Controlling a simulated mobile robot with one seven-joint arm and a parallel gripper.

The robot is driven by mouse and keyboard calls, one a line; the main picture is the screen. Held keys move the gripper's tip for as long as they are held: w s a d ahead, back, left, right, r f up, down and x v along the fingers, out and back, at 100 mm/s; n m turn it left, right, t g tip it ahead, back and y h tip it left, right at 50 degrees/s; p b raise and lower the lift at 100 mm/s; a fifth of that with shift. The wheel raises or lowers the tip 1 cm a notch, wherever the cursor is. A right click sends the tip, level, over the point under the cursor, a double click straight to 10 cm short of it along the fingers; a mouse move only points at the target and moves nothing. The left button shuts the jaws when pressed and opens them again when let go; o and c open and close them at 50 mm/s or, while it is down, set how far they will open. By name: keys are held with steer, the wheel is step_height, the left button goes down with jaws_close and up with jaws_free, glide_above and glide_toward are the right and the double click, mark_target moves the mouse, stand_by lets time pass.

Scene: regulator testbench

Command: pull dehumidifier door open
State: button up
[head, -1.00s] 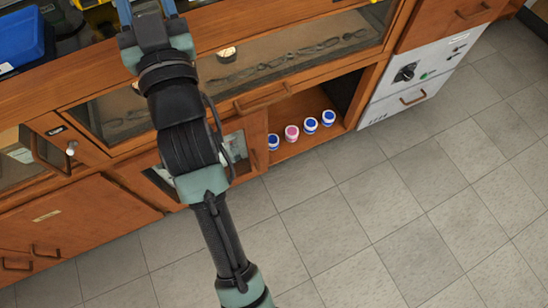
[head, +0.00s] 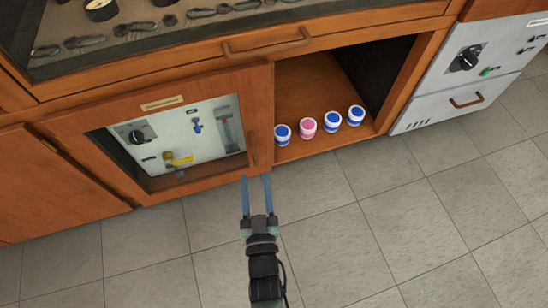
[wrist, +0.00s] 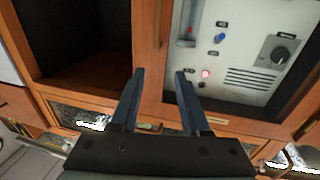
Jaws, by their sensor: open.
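The dehumidifier door (head: 90,122) is a wooden-framed door with a window and a small label on its top rail, left of the open shelf in the head view. It looks shut. Through its window I see a pale panel (head: 160,150) with a dark knob; the panel also shows in the wrist view (wrist: 240,60). A slim wooden handle (head: 254,149) runs along the door's right edge. My gripper (head: 256,178) is open and empty, its blue fingers pointing at that edge. In the wrist view the gripper (wrist: 159,74) straddles the door's edge strip, apart from the handle.
Right of the door is an open compartment (head: 305,85) with several small blue- and pink-lidded jars at its front. A drawer handle (head: 266,45) juts out above. A grey cabinet (head: 465,75) stands at the right. The tiled floor (head: 350,240) in front is clear.

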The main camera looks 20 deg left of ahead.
mark_target(256, 152)
steer(key=w+a+f+b, duration=0.1)
steer(key=w+b, duration=0.1)
steer(key=w, duration=0.1)
steer(key=w+a+f+b, duration=0.1)
steer(key=w+b, duration=0.1)
steer(key=w, duration=0.2)
steer(key=w+a+f+b, duration=0.1)
steer(key=w+b, duration=0.1)
steer(key=w, duration=0.2)
steer(key=shift+a+f+b, duration=0.1)
steer(key=shift+a+b, duration=0.2)
jaws_close()
stand_by(1.3)
